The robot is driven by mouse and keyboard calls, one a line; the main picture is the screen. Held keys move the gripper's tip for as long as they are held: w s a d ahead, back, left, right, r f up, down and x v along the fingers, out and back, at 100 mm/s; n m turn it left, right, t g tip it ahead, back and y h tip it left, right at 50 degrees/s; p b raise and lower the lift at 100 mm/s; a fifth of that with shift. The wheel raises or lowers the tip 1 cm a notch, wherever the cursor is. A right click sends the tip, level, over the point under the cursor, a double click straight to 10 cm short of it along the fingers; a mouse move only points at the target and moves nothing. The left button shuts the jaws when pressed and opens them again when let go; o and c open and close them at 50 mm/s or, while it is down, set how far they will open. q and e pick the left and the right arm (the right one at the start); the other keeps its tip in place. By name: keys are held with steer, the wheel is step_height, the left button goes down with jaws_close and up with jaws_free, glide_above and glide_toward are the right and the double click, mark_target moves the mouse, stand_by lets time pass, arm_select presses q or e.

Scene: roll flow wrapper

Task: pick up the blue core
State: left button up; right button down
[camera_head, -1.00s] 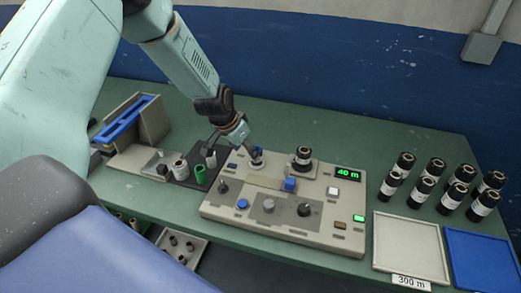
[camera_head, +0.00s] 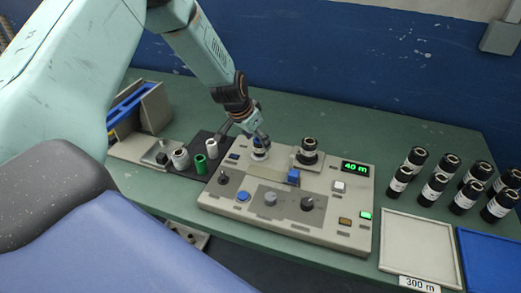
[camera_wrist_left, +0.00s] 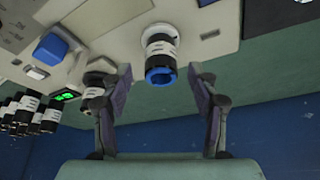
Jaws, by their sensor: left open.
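The blue core shows in the left wrist view as a blue ring (camera_wrist_left: 160,75) at the end of a dark roll with a white band (camera_wrist_left: 160,45), set on the grey machine. In the head view this roll (camera_head: 259,154) is small and partly hidden by my gripper at the machine's back left. My left gripper (camera_head: 258,138) is right over it, fingers pointing down. In the left wrist view its two fingers (camera_wrist_left: 160,95) are apart, one on each side of the blue ring, with a gap on both sides. My right gripper does not show.
The machine (camera_head: 240,208) has knobs, buttons, a green "40 m" display (camera_head: 355,167) and a second dark roll (camera_head: 310,150) close to the right. White and green cores (camera_head: 200,164) stand at left. Several dark rolls (camera_head: 435,188), a pale tray (camera_head: 383,245) and a blue tray (camera_head: 490,262) are at right.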

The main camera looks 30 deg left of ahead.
arm_select(q)
steer(key=b+x, duration=0.1)
steer(key=x, duration=0.2)
steer(key=shift+w+a+f, duration=0.1)
steer(key=shift+f, duration=0.05)
steer(key=shift+w, duration=0.1)
steer(key=c, duration=1)
steer(key=shift+c, duration=0.9)
